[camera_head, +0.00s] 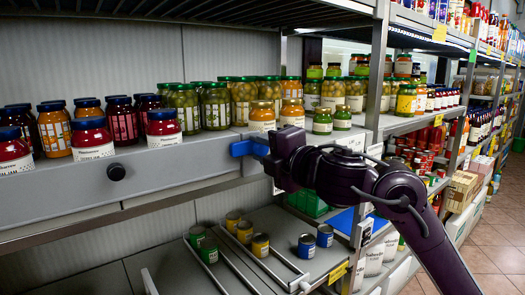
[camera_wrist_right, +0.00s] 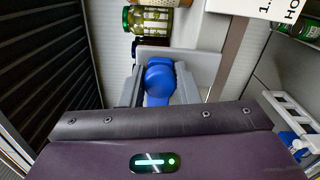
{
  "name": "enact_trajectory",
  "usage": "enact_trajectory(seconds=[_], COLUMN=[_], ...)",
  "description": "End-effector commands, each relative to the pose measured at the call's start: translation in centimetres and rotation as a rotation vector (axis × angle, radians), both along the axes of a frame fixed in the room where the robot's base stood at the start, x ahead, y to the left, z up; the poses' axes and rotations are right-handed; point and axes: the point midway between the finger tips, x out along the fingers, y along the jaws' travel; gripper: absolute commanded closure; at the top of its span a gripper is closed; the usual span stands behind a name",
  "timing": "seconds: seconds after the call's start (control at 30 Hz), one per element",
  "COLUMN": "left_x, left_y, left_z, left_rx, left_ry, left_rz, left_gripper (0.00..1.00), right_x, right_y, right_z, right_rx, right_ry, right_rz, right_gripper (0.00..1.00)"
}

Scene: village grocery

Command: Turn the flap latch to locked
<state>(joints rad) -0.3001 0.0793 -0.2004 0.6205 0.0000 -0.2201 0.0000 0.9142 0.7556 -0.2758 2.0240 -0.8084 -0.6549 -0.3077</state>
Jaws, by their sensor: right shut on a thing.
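The flap latch (camera_head: 248,148) is a blue lever on the grey front panel (camera_head: 165,180) below the upper row of jars. In the head view it points roughly sideways, to the left. My right gripper (camera_head: 264,150) reaches it from the right and covers part of it. In the right wrist view the blue latch (camera_wrist_right: 159,78) sits between the two grey fingers of the right gripper (camera_wrist_right: 158,92), which are shut on it. The latch's far side and mounting are hidden. My left gripper is not in view.
Jars (camera_head: 183,108) stand close above the panel. Below, cans (camera_head: 260,245) stand in a wire-railed rack. A shelf post (camera_head: 376,70) stands near my right arm. The aisle floor is clear at right.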

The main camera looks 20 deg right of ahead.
Motion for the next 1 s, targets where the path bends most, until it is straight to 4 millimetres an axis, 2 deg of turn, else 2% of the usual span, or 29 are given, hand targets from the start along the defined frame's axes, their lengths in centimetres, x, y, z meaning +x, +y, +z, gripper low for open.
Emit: enact_trajectory(seconds=[0.43,0.47,0.6,0.87,1.0], left_x=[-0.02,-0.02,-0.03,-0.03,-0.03], left_y=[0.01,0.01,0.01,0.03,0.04], left_z=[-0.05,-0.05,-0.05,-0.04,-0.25], left_rx=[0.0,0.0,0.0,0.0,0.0], left_ry=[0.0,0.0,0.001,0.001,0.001], left_rz=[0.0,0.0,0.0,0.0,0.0], left_gripper=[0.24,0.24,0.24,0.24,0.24], right_x=[0.01,0.01,0.01,-0.02,-0.76], right_y=[0.05,0.05,0.04,0.02,-0.29], right_z=[-0.16,-0.16,-0.13,-0.04,-0.08], right_rx=[-0.015,-0.015,-0.013,-0.011,-0.012], right_ry=[-0.001,-0.001,-0.002,-0.003,-0.005], right_rz=[0.001,0.001,0.0,0.001,0.0], right_gripper=[0.94,0.7,0.52,0.49,0.49])
